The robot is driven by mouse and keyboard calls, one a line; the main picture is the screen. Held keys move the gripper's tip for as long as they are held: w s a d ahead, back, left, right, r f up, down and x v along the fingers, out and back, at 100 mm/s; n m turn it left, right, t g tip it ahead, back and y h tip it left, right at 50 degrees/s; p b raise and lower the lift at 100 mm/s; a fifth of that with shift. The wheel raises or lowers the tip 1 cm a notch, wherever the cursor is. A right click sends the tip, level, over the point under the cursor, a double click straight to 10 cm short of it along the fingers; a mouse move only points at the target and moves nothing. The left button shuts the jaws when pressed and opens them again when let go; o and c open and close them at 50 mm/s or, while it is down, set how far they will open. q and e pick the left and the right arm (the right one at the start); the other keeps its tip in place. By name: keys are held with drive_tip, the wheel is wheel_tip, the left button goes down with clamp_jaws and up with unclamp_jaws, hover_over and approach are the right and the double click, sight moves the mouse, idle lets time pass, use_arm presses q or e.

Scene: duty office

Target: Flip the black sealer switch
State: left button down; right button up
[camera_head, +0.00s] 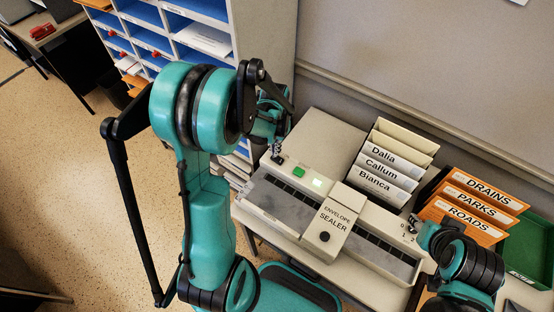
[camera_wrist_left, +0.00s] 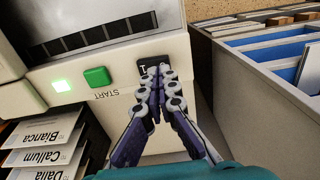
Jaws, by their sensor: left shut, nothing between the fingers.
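The envelope sealer (camera_head: 337,219) is a long cream machine on the table. Its black switch (camera_wrist_left: 146,63) sits on a black plate near the green START button (camera_wrist_left: 97,76), partly hidden by my fingers. My left gripper (camera_wrist_left: 163,72) is shut and empty, with its fingertips at the switch plate; whether they touch it I cannot tell. In the head view the left gripper (camera_head: 277,152) is at the sealer's far left end, beside the green button (camera_head: 299,172). A lit green lamp (camera_head: 317,183) is next to that button. My right gripper (camera_head: 416,222) is near the sealer's right end dial; its fingers are too small to read.
Name-labelled trays (camera_head: 385,168) stand behind the sealer. Orange folders (camera_head: 466,206) and a green tray (camera_head: 530,255) are at the right. A blue-lined pigeonhole shelf (camera_head: 203,62) stands close to my left arm.

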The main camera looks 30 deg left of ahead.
use_arm(q)
drive_tip(key=shift+f+b, duration=1)
drive_tip(key=shift+f, duration=0.2)
idle(0.3)
drive_tip(key=shift+r, duration=0.1)
drive_tip(key=shift+r+p, duration=2.55)
drive_tip(key=shift+r, duration=0.95)
drive_tip(key=shift+d, duration=0.1)
drive_tip(key=s+d+r+n+t+b, duration=0.1)
drive_tip(key=s+d+r+t+b, duration=0.5)
drive_tip(key=s+d, duration=0.4)
drive_tip(key=shift+s+d+r+t+b, duration=0.25)
drive_tip(key=shift+s+t+b, duration=0.35)
drive_tip(key=shift+b, duration=0.35)
